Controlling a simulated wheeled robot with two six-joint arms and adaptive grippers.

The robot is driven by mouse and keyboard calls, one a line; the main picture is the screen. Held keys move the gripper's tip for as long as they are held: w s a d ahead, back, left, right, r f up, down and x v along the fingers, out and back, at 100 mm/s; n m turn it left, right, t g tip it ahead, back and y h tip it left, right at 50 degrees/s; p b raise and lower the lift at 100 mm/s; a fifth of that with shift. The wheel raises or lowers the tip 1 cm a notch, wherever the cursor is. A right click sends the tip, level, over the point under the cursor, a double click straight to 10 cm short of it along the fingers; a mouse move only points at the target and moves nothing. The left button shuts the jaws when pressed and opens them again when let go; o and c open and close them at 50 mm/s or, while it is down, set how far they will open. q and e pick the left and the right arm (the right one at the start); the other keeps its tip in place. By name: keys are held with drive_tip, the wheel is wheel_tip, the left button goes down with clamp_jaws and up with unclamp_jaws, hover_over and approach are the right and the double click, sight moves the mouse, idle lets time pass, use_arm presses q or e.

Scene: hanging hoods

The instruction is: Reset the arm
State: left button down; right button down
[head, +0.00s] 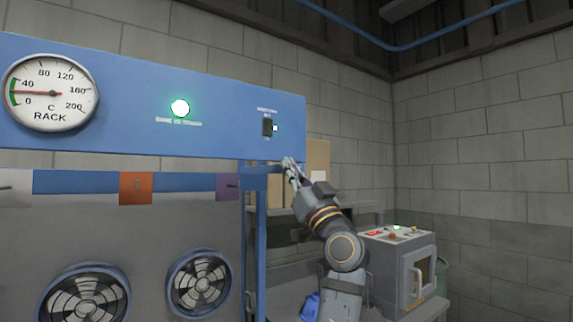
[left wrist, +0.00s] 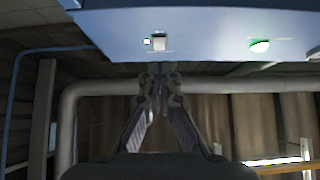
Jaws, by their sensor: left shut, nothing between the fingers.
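My left arm rises from the lower middle of the head view. Its left gripper (head: 291,166) points up, just below the right end of the blue panel (head: 225,115). The gripper is shut and empty. In the left wrist view its fingertips (left wrist: 160,72) meet just under the panel's edge. A dark switch (head: 267,127) with a small lit spot beside it sits on the panel above the gripper. It also shows in the left wrist view (left wrist: 159,42). I cannot tell whether the fingertips touch the panel. My right gripper is not in view.
A round gauge (head: 50,93) and a lit green lamp (head: 180,107) are on the panel. A grey machine (head: 398,265) and cardboard boxes (head: 316,160) stand behind my arm. The right side shows a bare block wall.

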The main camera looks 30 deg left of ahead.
use_arm(q)
drive_tip(key=shift+s+d+f, duration=0.1)
drive_tip(key=shift+d+f, duration=0.05)
drive_tip(key=shift+d, duration=0.3)
drive_tip(key=shift+s+d+f, duration=0.1)
drive_tip(key=shift+d+f, duration=0.05)
drive_tip(key=shift+d, duration=0.25)
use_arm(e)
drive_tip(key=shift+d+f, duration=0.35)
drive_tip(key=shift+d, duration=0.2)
use_arm(q)
drive_tip(key=shift+d+t, duration=0.1)
drive_tip(key=shift+t, duration=0.2)
